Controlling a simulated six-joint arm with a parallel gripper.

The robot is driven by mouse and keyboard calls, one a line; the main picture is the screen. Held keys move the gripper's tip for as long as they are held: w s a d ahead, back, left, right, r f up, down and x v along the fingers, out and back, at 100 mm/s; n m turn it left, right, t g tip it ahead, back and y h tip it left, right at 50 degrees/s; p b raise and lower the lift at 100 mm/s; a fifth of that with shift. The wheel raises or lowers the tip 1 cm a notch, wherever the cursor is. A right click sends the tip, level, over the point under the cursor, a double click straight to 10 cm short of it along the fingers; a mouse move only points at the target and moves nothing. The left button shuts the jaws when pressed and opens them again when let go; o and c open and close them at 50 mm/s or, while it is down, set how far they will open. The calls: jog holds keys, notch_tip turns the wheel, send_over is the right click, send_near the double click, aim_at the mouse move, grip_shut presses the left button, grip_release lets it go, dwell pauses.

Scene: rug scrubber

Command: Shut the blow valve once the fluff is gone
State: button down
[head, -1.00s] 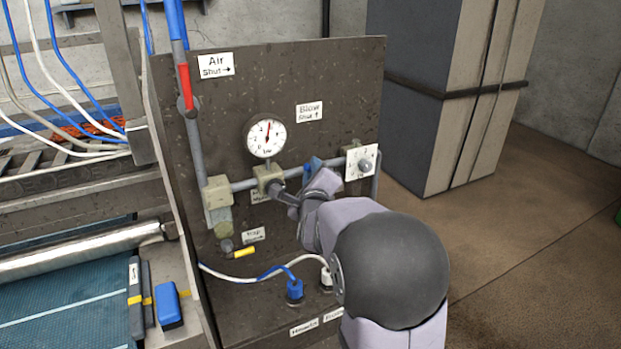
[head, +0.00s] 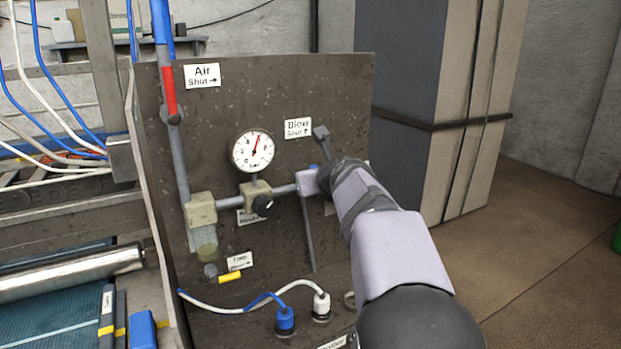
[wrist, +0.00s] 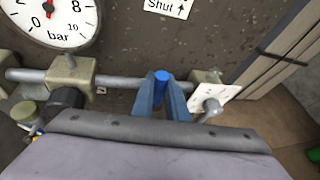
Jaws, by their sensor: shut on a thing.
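The blow valve's blue handle (wrist: 162,76) stands between my two fingers in the wrist view; a small bit of blue (head: 313,167) shows in the head view. My gripper (wrist: 162,88) is shut on it, at the grey pipe (head: 283,190); the gripper is side-on in the head view (head: 312,180). The valve body is hidden behind my gripper, so I cannot tell the handle's exact angle. The label "Blow Shut" (head: 298,128) has an arrow pointing up. The pressure gauge (head: 252,151) has its needle near upright. I cannot make out any fluff.
Left on the pipe is a block with a black knob (head: 262,205). The red-handled air valve (head: 170,93) is at the panel's left. Hoses (head: 250,306) plug in below. A blue belt (head: 45,300) lies left.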

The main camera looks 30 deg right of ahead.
jog(key=shift+d+m+y+p, duration=0.35)
jog(key=shift+m+y+p, duration=0.05)
jog(key=shift+p, duration=0.1)
jog(key=c, duration=1.7)
grip_release()
jog(key=shift+c, duration=0.2)
jog(key=v, duration=0.7)
jog(key=shift+s, duration=0.15)
jog(key=shift+r, duration=0.15)
